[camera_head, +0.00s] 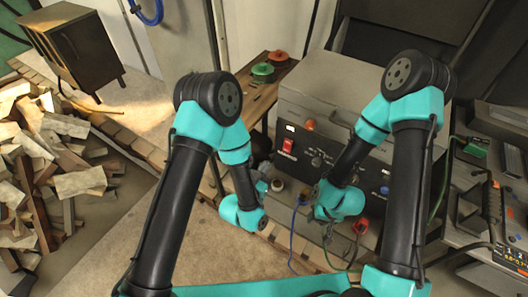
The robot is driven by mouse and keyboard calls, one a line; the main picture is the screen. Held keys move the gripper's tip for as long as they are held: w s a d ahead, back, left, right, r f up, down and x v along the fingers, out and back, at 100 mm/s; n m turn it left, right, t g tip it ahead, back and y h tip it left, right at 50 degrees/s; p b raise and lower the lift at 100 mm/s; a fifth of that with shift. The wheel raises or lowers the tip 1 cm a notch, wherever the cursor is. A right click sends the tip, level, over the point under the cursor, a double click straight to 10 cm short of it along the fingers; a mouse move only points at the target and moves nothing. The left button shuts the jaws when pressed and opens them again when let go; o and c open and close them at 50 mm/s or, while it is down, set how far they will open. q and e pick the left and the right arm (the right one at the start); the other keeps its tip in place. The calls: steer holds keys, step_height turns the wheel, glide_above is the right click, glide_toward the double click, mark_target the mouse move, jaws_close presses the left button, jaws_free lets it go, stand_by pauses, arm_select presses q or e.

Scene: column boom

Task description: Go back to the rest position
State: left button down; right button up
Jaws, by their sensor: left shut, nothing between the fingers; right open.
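My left arm comes in from the left, bends at a high black elbow and reaches down to the front of a grey machine. My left gripper (263,184) is shut and empty near the machine's lower left corner, small and partly hidden by its teal wrist. My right arm rises at the right, bends at its elbow and reaches down and left across the machine's front. My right gripper (319,207) is open near the cables in front of the panel. Its fingers are mostly hidden by the teal wrist, and I see nothing held.
The grey machine (330,88) has a red switch (288,145) and a blue knob (385,190). Blue, red and green cables run below it. A wooden bench (257,92) holds red and green discs. Firewood (75,185) lies left beside a dark stove (78,45). Floor between is clear.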

arm_select(q)
steer(key=s+a+f+n+g+y, duration=0.1)
steer(key=a+f+n+g+y, duration=0.15)
steer(key=a+f, duration=0.4)
steer(key=s+a+f+n+g+y, duration=0.1)
steer(key=a+f+n+g+y, duration=0.2)
steer(key=a, duration=0.6)
steer(key=s+a+f+n+g+y, duration=0.1)
steer(key=s+a+f+n+g, duration=0.2)
steer(key=s+a+g, duration=0.5)
steer(key=s+a+f, duration=0.1)
steer(key=s+a, duration=0.3)
steer(key=shift+s+g+y, duration=0.3)
steer(key=shift+g+y, duration=0.05)
steer(key=shift+d+n, duration=0.15)
steer(key=shift+n, duration=0.1)
